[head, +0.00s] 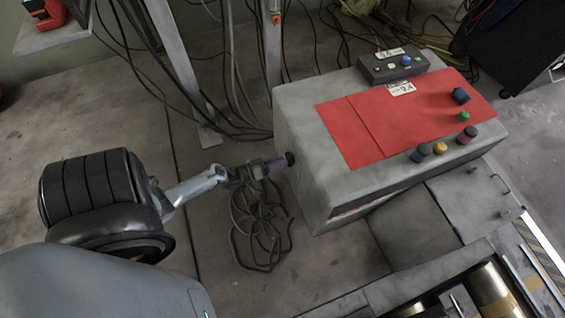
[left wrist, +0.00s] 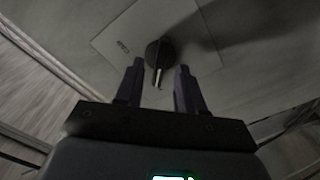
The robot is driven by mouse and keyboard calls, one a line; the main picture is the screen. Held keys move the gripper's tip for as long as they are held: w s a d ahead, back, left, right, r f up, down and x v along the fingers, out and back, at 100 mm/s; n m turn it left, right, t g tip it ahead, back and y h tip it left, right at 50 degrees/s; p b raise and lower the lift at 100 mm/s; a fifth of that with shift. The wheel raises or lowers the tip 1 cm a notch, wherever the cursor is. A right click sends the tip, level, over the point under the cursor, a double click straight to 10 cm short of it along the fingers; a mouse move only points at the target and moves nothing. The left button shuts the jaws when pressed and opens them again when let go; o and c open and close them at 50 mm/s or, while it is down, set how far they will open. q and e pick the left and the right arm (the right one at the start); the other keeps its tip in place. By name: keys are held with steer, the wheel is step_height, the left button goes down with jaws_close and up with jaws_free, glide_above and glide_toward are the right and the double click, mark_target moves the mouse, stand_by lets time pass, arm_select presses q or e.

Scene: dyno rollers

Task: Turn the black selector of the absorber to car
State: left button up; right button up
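The absorber (head: 300,130) is a grey box with a red top panel, right of centre in the head view. Its black selector (head: 290,158) sticks out of its left side face. In the left wrist view the selector (left wrist: 158,50) is a round black knob with a pale pointer directed downward, on a light plate. My left gripper (head: 274,166) is at that side face, level with the knob. In the left wrist view its fingers (left wrist: 160,68) are apart, with the knob at or just beyond the fingertips; contact cannot be told. My right gripper is not in view.
Coloured knobs (head: 440,147) and a small control box (head: 393,65) sit on the absorber's top. Coiled cable (head: 262,225) lies on the floor below my left gripper. A metal post (head: 183,70) and hanging cables stand behind. Rollers (head: 490,288) lie at the lower right.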

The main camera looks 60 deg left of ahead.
arm_select(q)
steer(key=shift+w+d, duration=0.1)
steer(key=shift+w, duration=0.65)
jaws_close()
steer(key=shift+m, duration=0.3)
steer(key=shift+d+m+p, duration=0.2)
steer(key=shift+m+p, duration=0.85)
steer(key=shift+m, duration=7.55)
